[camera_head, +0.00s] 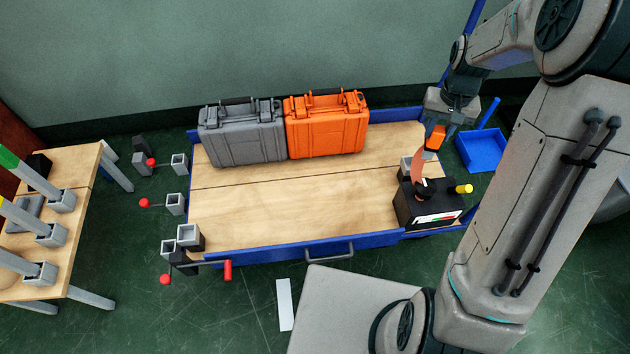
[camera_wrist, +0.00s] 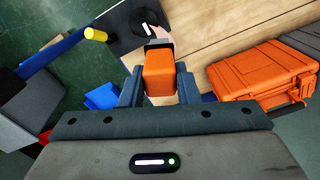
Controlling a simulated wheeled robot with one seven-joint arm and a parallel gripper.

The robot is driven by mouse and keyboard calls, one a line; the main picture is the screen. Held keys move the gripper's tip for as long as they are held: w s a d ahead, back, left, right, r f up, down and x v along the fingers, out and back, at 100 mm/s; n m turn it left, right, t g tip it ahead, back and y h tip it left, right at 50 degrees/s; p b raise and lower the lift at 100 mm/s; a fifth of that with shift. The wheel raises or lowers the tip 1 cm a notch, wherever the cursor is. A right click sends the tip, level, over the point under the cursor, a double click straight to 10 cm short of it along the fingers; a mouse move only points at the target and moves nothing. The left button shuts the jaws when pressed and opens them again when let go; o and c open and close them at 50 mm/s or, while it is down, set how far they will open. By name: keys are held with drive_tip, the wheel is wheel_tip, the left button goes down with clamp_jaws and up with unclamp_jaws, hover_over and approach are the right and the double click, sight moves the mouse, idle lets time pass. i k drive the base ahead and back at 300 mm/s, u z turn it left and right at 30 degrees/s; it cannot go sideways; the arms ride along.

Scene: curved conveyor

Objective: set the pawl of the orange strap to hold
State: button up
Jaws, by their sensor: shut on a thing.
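My gripper (camera_head: 438,122) is shut on the orange end block (camera_head: 434,138) of the orange strap, above the right end of the cart. In the wrist view the block (camera_wrist: 159,78) sits between the two fingers (camera_wrist: 160,90). The strap (camera_head: 418,165) hangs from it, slightly curved, down to a black box (camera_head: 408,210) on the cart's right edge. A yellow-tipped lever (camera_head: 463,188) sticks out of the box's right side; its yellow tip also shows in the wrist view (camera_wrist: 96,34). I cannot make out the pawl's exact setting.
A grey case (camera_head: 242,136) and an orange case (camera_head: 326,127) stand on the wooden cart bed (camera_head: 290,205). Red-knobbed levers and square sockets line its left side. A blue dustpan (camera_head: 482,150) lies behind right. A table (camera_head: 80,170) with coloured-tipped rods stands left.

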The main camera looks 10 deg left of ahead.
sight(190, 236)
drive_tip(key=z, duration=0.05)
drive_tip(key=k, duration=0.4)
drive_tip(key=z, duration=2.3)
drive_tip(key=k, duration=2.2)
drive_tip(key=u, duration=1.85)
drive_tip(key=i, duration=0.5)
drive_tip(key=u, duration=0.05)
